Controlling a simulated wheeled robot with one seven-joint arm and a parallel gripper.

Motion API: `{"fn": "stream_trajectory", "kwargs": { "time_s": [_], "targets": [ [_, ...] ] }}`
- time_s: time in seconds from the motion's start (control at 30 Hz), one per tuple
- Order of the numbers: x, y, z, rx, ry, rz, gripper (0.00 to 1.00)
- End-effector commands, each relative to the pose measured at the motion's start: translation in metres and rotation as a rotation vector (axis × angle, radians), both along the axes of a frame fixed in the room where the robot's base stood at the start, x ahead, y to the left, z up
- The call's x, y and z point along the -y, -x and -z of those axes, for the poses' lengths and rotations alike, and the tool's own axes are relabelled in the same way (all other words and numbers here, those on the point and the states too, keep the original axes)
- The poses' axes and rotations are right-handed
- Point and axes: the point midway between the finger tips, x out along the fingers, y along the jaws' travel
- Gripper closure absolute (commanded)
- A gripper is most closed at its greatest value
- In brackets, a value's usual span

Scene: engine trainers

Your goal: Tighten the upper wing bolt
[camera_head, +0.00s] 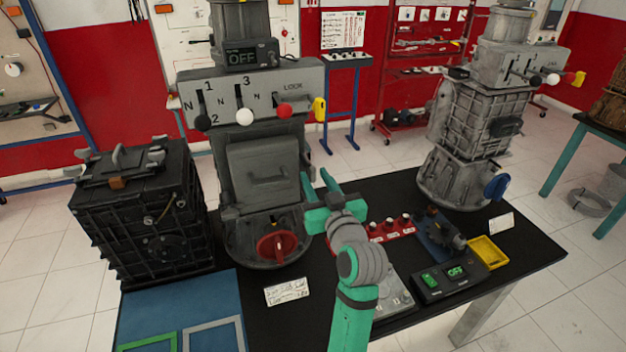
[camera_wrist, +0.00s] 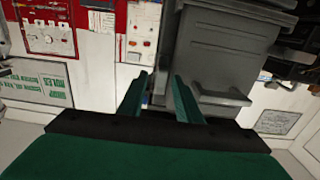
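My gripper (camera_head: 317,181) is held in the air just right of the middle grey machine (camera_head: 262,135), in front of its hatch cover (camera_head: 262,177) as the head camera sees it. In the wrist view my gripper (camera_wrist: 160,84) shows two green fingers apart with nothing between them. A grey ribbed part (camera_wrist: 228,45) with a bar-like piece (camera_wrist: 221,96) lies beyond the right finger. I cannot clearly pick out the upper wing bolt in either view. A red knob (camera_head: 277,246) sits low on the machine's front, left of my gripper.
A black ribbed case (camera_head: 145,222) stands left of the machine. Right of my arm are a red switch strip (camera_head: 390,228), a control box (camera_head: 448,279) and a yellow tray (camera_head: 488,252). A second grey machine (camera_head: 490,115) stands at the right. Levers project from the middle machine's top.

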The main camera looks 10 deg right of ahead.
Motion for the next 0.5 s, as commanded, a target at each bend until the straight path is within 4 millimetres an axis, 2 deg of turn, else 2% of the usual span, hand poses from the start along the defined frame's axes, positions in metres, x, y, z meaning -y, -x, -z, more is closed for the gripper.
{"fn": "stream_trajectory", "kwargs": {
  "time_s": [0.23, 0.27, 0.3, 0.4, 0.5],
  "targets": [
    [-0.0059, -0.0021, 0.0000, 0.000, 0.000, -0.008, 0.69],
    [-0.0065, -0.0023, -0.0001, 0.000, 0.000, -0.009, 0.71],
    [-0.0071, -0.0023, 0.0000, 0.000, 0.000, -0.010, 0.81],
    [-0.0080, -0.0024, 0.0000, 0.000, 0.000, -0.011, 1.00],
    [-0.0082, -0.0024, -0.0001, 0.000, 0.000, -0.011, 1.00]
  ]
}}
